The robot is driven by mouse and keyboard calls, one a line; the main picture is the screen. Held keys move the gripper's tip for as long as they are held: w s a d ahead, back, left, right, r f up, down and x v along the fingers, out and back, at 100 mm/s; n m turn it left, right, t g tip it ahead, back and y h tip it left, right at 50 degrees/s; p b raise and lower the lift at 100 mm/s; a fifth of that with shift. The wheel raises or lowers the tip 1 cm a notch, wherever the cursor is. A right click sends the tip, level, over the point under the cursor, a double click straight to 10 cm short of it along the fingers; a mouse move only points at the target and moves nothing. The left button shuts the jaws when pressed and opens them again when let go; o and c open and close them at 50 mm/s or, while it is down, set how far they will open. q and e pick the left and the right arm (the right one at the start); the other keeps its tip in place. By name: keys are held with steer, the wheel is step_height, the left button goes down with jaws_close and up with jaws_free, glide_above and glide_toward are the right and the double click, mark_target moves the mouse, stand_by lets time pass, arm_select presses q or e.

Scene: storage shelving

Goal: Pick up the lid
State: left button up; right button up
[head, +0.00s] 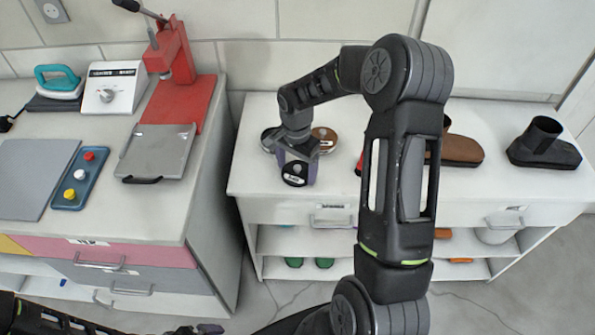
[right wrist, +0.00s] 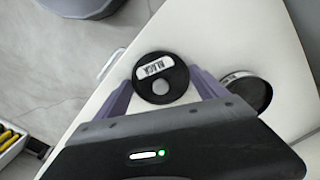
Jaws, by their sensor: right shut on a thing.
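A round black lid (head: 295,173) with a white label and a grey knob is at the front of the white cabinet top. It also shows in the right wrist view (right wrist: 160,88), where the label reads "BLACK". My right gripper (head: 297,168) is shut on it, with one purple finger on each side. Its height above the cabinet top is hard to tell. An open dark tin (right wrist: 248,93) stands beside the lid, apart from it.
A brown-lidded tin (head: 326,138) stands behind my right gripper on the white cabinet (head: 255,187). Brown (head: 457,150) and black (head: 545,145) shoe-like items stand farther right. A red press (head: 178,75) is on the left counter. My right arm hides part of the cabinet.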

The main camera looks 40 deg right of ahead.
mark_target(296, 167)
steer(key=shift+r, duration=0.6)
step_height(296, 167, up, 9)
steer(key=shift+f+b, duration=0.1)
steer(key=shift+b, duration=0.8)
